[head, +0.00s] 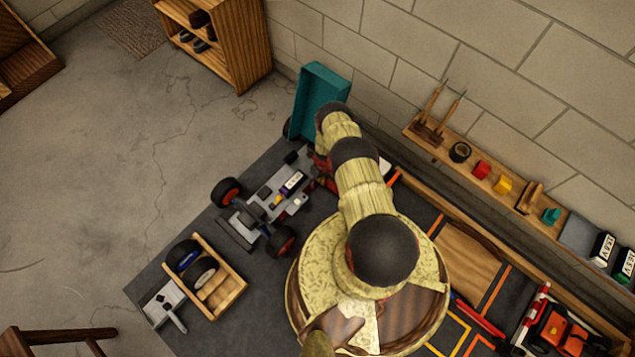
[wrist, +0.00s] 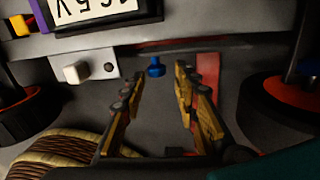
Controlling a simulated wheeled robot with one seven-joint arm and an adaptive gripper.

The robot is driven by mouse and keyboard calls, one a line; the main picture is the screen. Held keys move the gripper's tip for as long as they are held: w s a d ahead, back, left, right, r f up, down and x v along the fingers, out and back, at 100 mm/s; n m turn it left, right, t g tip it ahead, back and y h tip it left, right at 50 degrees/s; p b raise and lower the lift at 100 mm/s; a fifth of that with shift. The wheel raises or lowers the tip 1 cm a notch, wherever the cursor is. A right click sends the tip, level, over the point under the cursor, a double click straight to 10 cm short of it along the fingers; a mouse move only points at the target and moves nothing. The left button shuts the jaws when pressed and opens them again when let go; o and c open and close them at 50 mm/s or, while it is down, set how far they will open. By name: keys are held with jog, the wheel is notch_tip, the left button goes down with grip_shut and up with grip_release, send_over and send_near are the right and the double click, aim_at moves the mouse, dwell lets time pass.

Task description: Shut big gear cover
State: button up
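A teal, open box-like piece (head: 318,94), which may be the big gear cover, stands tilted up at the far end of the car chassis (head: 268,194). A teal edge (wrist: 275,167) also shows at the bottom right of the wrist view. My gripper (wrist: 154,82) is open and empty, its two fingers apart over the grey chassis. A small blue knob (wrist: 155,67) lies just beyond and between the fingertips, and a red strip (wrist: 207,72) is right of them. In the head view my arm hides most of the gripper and the chassis end beside the teal piece.
Chassis wheels (wrist: 280,105) stand at both sides in the wrist view. A number plate (wrist: 95,14) and a white block (wrist: 76,72) are ahead. A wooden tray with wheels (head: 228,291) lies lower left in the head view. A shelf of small parts (head: 495,185) runs along the wall.

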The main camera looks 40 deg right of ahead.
dwell(0.3)
jog(key=r, duration=0.4)
jog(key=d+r, duration=0.1)
jog(key=r, duration=0.6)
jog(key=shift+w+d+r, duration=0.1)
jog(key=shift+d+r, duration=0.3)
